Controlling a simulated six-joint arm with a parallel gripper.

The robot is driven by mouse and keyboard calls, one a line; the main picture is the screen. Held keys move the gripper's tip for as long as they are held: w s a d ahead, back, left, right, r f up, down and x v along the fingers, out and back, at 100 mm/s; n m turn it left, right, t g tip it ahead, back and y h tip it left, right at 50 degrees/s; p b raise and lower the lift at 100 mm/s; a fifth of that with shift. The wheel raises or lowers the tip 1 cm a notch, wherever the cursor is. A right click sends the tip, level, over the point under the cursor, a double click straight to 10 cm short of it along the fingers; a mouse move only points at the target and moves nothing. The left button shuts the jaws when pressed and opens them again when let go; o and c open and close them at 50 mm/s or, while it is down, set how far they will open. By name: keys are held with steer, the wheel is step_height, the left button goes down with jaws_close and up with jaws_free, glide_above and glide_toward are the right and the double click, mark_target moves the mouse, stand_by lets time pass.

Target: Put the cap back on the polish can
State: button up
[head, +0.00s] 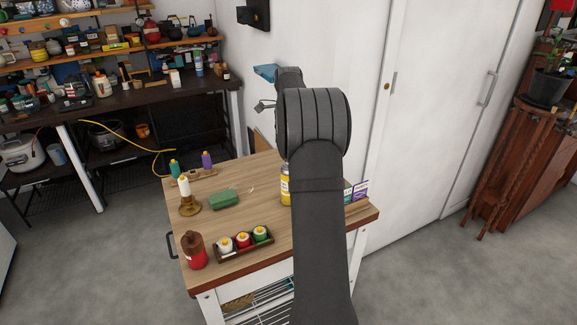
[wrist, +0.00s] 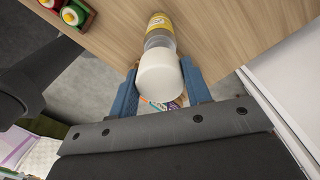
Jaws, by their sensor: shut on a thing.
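The polish can (head: 285,188) is yellow with a pale label and stands upright near the back of the wooden bench top, partly hidden by my arm. In the wrist view the can (wrist: 160,22) shows a yellow body and a grey upper part. My gripper (wrist: 160,70) has blue fingers on either side of a white cap (wrist: 160,76) and is shut on it. The cap overlaps the can's grey top in this view; I cannot tell whether they touch. In the head view the cap and fingers are hidden by my arm.
White cupboard doors (head: 430,90) rise behind the bench.

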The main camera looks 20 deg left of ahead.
steer(key=shift+f, duration=2.15)
stand_by(0.9)
steer(key=o, duration=1.1)
steer(key=shift+c, duration=0.2)
step_height(320, 180, up, 17)
steer(key=shift+r, duration=0.2)
step_height(320, 180, down, 17)
steer(key=shift+f, duration=0.2)
steer(key=shift+r, duration=0.2)
